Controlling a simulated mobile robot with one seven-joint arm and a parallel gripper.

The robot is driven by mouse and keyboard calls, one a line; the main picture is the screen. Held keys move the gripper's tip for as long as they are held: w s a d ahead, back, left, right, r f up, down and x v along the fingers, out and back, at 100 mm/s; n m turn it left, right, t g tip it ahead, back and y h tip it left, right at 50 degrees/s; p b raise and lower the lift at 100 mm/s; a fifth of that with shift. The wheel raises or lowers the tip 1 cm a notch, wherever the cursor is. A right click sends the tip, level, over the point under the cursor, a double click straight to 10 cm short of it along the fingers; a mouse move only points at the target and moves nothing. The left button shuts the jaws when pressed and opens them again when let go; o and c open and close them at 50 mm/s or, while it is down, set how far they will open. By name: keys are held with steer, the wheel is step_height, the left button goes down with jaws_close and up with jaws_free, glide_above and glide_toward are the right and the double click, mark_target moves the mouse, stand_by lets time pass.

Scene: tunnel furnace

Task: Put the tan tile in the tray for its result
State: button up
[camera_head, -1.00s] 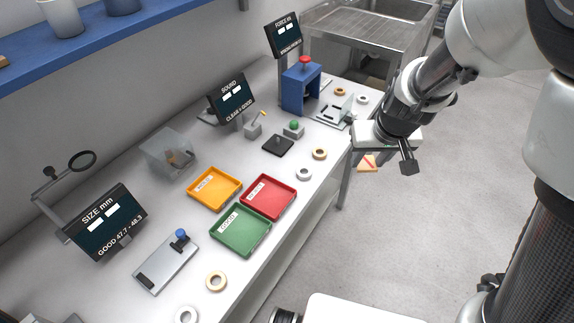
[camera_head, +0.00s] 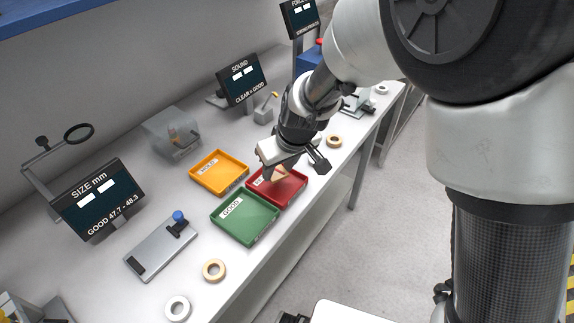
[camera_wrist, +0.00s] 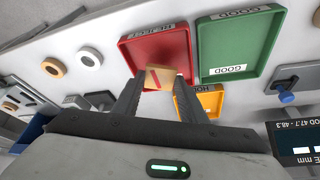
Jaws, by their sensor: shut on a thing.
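I cannot tell the tile's exact height above the red tray.
The size screen (camera_head: 100,200) and a grey plate with a blue knob (camera_head: 180,217) stand at the left. Rings (camera_head: 214,270) lie along the front edge.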

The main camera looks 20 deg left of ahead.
mark_target(280, 176)
steer(key=shift+f+b, duration=0.35)
steer(key=shift+f, duration=1.45)
steer(key=shift+f, duration=0.1)
steer(key=shift+f, duration=0.2)
steer(key=o, duration=1.1)
steer(key=shift+r, duration=0.1)
steer(key=shift+c, duration=0.2)
steer(key=shift+r, duration=0.3)
steer(key=p+v, duration=0.2)
steer(key=v, duration=1)
